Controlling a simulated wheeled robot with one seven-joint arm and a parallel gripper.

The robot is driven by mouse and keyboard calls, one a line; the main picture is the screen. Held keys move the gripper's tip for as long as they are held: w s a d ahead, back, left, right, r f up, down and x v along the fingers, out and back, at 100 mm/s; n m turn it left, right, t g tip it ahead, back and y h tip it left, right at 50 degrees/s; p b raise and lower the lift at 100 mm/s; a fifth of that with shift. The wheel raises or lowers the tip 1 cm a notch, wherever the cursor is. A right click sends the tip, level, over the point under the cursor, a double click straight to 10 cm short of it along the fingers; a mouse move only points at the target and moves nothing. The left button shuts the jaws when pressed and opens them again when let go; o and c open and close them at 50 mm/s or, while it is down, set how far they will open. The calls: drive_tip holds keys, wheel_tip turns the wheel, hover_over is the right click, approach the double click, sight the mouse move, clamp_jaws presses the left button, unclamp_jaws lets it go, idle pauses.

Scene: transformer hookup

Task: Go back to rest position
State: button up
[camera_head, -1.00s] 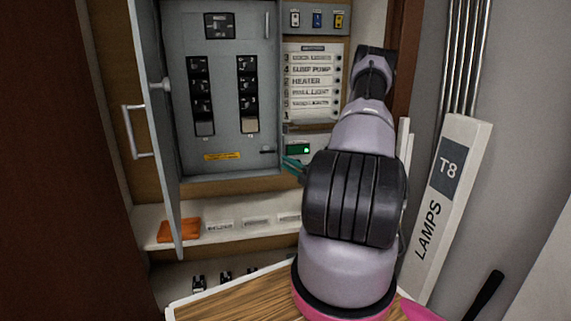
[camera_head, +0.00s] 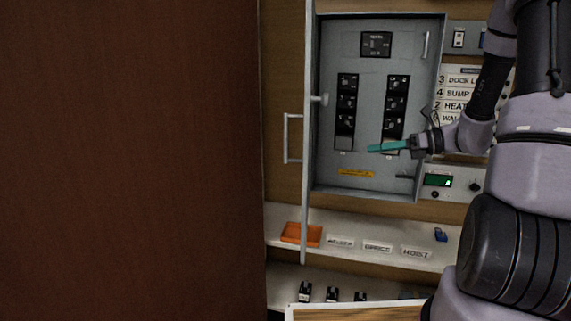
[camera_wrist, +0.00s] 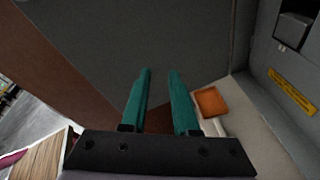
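My gripper (camera_head: 370,148) has teal fingers and is at the right of the head view, in front of the lower part of the grey electrical panel (camera_head: 366,100). The fingers point left in that view. In the wrist view my gripper (camera_wrist: 160,72) shows two fingers apart with nothing between them. The gripper is open and empty. My arm comes in from the right and covers part of the label board (camera_head: 453,92).
The grey panel door (camera_head: 307,130) stands open, edge toward me. An orange tray (camera_head: 301,235), several name tags and a small blue item (camera_head: 440,235) are on the white shelf (camera_head: 350,257). The tray also shows in the wrist view (camera_wrist: 211,101). A brown wall (camera_head: 130,160) fills the left.

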drive_tip(key=s+a+r+n+g+h, duration=0.2)
drive_tip(key=s+r+n+h, duration=0.1)
drive_tip(key=s+n, duration=0.3)
drive_tip(key=s+a+r+n+g+h, duration=0.1)
drive_tip(key=s+a+r+n+h, duration=0.25)
drive_tip(key=s+n, duration=0.25)
drive_tip(key=s+d+r+n+t+h, duration=0.4)
drive_tip(key=s+r+n+t+h, duration=0.1)
drive_tip(key=n, duration=0.5)
wheel_tip(320, 180, up, 3)
drive_tip(key=shift+s+d+t+h, duration=0.3)
drive_tip(key=shift+s+d+h, duration=0.15)
drive_tip(key=shift+s, duration=0.8)
drive_tip(key=shift+a, duration=0.1)
